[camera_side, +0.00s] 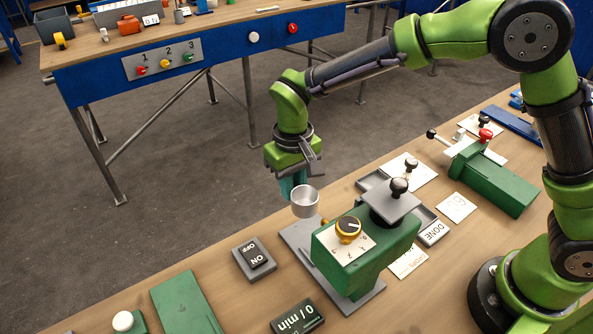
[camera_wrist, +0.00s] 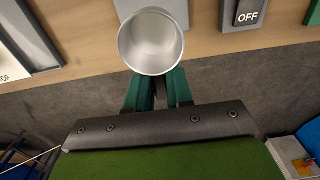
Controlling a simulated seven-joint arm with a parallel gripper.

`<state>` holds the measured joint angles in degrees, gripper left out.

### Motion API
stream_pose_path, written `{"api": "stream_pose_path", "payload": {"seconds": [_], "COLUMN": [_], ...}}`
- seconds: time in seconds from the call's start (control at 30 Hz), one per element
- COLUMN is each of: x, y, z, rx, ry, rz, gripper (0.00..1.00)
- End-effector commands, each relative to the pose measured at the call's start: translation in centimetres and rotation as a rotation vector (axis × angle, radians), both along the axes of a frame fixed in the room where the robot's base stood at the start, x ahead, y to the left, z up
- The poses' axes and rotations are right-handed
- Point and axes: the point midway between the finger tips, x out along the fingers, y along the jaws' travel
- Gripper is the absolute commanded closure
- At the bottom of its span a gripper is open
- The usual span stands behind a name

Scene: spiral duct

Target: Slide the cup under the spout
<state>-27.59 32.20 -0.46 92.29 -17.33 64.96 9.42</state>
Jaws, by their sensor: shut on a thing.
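The cup (camera_side: 305,202) is a small plain metal cup, open side up. My gripper (camera_side: 292,187) is shut on it, behind it in the side view, above the table's far edge. In the wrist view I look into the empty cup (camera_wrist: 151,42), with the green fingers (camera_wrist: 155,88) against its near side. The cup is near the far left end of that plate.
An ON/OFF switch (camera_side: 254,259) sits left of the base plate. It also shows in the wrist view (camera_wrist: 248,12). A "0/min" display (camera_side: 298,317) lies in front. Grey trays, a DONE card (camera_side: 434,233) and a green fixture (camera_side: 492,182) are to the right.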

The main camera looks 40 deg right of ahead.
Motion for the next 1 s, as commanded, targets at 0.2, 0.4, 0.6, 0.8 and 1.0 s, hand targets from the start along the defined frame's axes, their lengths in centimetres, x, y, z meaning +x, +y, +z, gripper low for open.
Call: {"api": "stream_pose_path", "payload": {"seconds": [0.2,0.4,0.6,0.8,1.0], "x": [-0.1,-0.1,-0.1,-0.8,-2.5], "y": [-0.1,-0.1,-0.1,0.0,0.0], "z": [-1.7,-3.3,-4.9,-5.7,-5.8], "rx": [-0.001,0.000,-0.001,0.000,0.001], "ry": [0.002,0.002,0.002,0.001,0.000], "rz": [0.002,0.001,0.002,0.002,0.002], "gripper": [1.00,1.00,1.00,1.00,1.00]}}
